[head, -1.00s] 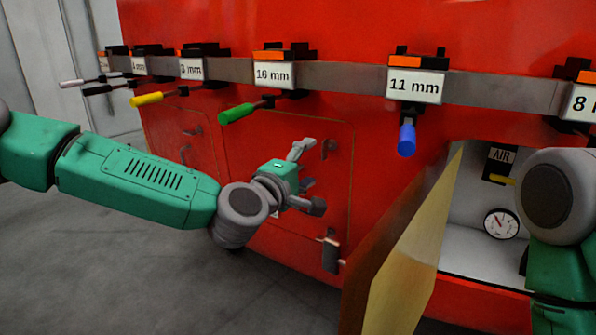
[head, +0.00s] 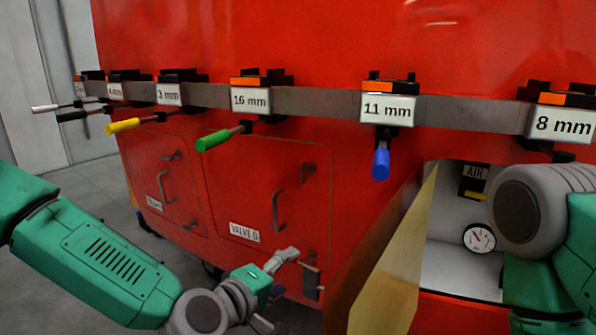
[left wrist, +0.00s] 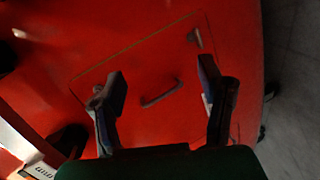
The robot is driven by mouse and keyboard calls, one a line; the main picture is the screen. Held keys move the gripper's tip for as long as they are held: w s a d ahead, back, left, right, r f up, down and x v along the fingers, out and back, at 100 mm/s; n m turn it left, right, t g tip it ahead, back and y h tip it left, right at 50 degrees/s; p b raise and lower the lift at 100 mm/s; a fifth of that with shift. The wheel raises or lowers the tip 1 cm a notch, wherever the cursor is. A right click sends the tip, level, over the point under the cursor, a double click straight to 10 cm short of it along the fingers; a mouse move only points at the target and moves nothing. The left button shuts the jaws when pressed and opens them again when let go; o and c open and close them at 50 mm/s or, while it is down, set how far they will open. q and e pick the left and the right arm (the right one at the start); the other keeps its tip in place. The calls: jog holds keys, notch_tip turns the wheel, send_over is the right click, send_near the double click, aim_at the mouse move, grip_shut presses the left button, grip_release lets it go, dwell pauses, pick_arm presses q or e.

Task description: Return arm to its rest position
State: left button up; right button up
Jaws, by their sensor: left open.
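My left arm (head: 100,258) comes in from the left, low in the head view. Its gripper (head: 277,290) is in front of the lower part of the red train front and holds nothing. In the left wrist view its two fingers (left wrist: 163,98) stand wide apart, with a closed red panel and its dark handle (left wrist: 162,93) behind them. My right arm (head: 545,215) shows at the right edge of the head view. Its gripper is not in view.
An open hatch door (head: 395,265) stands out right of my left gripper, beside a compartment with a gauge (head: 479,238) and an AIR label. A rack rail (head: 330,101) above holds several coloured-handled tools. Grey floor (head: 95,190) lies free at the left.

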pick_arm(q)
jog(key=s+a+f+m+g+y, duration=0.1)
jog(key=s+a+f+m+g, duration=0.2)
jog(key=s+f, duration=0.65)
jog(key=s+a+f+m+g+y, duration=0.2)
jog(key=s+a+f+m+g, duration=0.15)
jog(key=s+f, duration=0.55)
jog(key=s+a+f+m+g+y, duration=0.2)
jog(key=s+a+f, duration=0.1)
jog(key=s+a, duration=0.4)
jog(key=s+a+f+m+g+y, duration=0.1)
jog(key=s+a+f+g+y, duration=0.1)
jog(key=s+a, duration=0.6)
notch_tip(320, 180, down, 2)
jog(key=a+g, duration=0.1)
jog(key=a, duration=0.2)
jog(key=shift+m+y+p, duration=0.35)
jog(key=shift+y, duration=0.05)
jog(key=shift+w+d, duration=0.1)
jog(key=shift+w, duration=0.05)
